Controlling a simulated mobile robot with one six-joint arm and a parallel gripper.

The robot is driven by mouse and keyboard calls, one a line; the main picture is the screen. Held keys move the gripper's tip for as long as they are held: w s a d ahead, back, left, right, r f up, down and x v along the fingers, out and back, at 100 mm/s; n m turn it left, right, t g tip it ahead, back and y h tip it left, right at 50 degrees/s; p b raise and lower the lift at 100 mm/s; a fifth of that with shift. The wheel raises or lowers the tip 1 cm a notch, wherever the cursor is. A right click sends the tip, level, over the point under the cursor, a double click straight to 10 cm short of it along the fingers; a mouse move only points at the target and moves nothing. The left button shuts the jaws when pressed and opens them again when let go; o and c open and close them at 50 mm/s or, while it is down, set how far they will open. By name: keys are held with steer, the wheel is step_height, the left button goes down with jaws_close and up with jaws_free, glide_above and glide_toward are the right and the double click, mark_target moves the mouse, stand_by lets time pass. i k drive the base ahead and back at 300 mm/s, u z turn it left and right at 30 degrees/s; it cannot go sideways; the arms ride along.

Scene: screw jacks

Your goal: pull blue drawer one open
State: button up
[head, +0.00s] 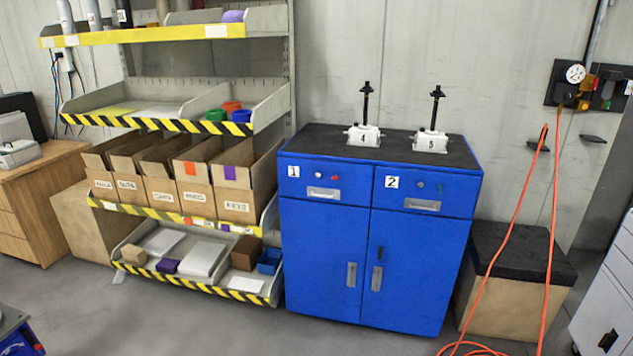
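Blue drawer one (336,182) is the upper left drawer of the blue cabinet (320,250), marked with a white label 1. Its silver handle (323,193) sits at the middle of the lower front. The drawer front looks flush with the cabinet, so it appears closed. Blue drawer two (450,192), with label 2, is to its right and also appears closed. My gripper is not in view.
Two screw jacks, labelled 4 (363,135) and 5 (431,141), stand on the cabinet's dark top. A shelf rack (160,122) adjoins its left. An orange hose (511,238) hangs at right over a black-topped box (512,250). The floor in front (200,315) is clear.

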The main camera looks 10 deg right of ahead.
mark_target(298, 179)
steer(key=i, duration=0.7)
steer(key=u, duration=0.4)
steer(key=k, duration=1.4)
steer(key=z, duration=0.1)
steer(key=i, duration=1.15)
steer(key=z, duration=0.2)
